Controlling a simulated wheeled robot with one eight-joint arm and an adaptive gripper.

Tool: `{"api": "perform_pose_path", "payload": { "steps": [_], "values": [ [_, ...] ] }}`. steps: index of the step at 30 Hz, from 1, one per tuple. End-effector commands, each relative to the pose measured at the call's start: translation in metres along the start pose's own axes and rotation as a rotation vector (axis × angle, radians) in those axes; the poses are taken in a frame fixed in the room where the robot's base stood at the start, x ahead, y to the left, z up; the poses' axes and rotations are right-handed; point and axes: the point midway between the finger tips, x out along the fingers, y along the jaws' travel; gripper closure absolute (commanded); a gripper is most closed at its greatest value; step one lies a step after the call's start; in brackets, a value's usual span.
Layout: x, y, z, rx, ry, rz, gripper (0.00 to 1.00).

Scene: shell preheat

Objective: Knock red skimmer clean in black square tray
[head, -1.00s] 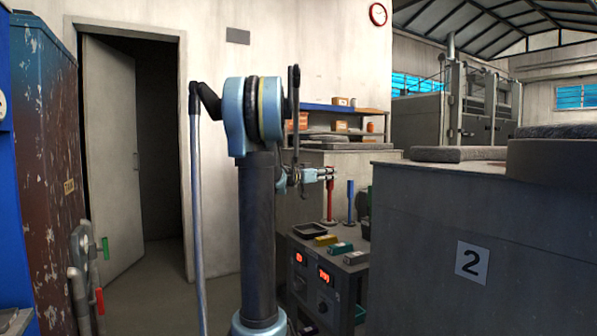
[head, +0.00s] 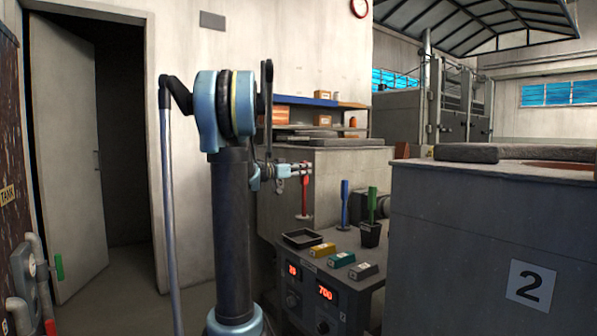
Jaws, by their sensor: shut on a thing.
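The red skimmer (head: 305,196) hangs upright from my gripper (head: 303,167), which is shut on the upper part of its handle. Its lower end is above the black square tray (head: 290,237) and looks apart from it. The tray lies on the left of a small grey bench and looks empty at this size. The fingertips are small and partly merge with the handle in the head view.
A blue tool (head: 344,203) stands upright on the bench, and a green tool (head: 372,204) stands in a black cup (head: 370,235). A large grey block marked 2 (head: 470,240) stands to the right.

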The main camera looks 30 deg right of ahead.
Motion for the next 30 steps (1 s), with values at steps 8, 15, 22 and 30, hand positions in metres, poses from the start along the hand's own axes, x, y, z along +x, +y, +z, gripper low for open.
{"api": "perform_pose_path", "payload": {
  "steps": [8, 15, 22, 30],
  "values": [
    [-0.003, -0.003, 0.020, 0.000, 0.000, -0.005, 1.00],
    [-0.003, -0.003, 0.039, 0.000, 0.000, -0.005, 1.00],
    [-0.003, -0.002, 0.057, 0.000, 0.000, -0.005, 1.00],
    [-0.003, -0.002, 0.076, 0.000, 0.000, -0.004, 1.00]
  ]
}}
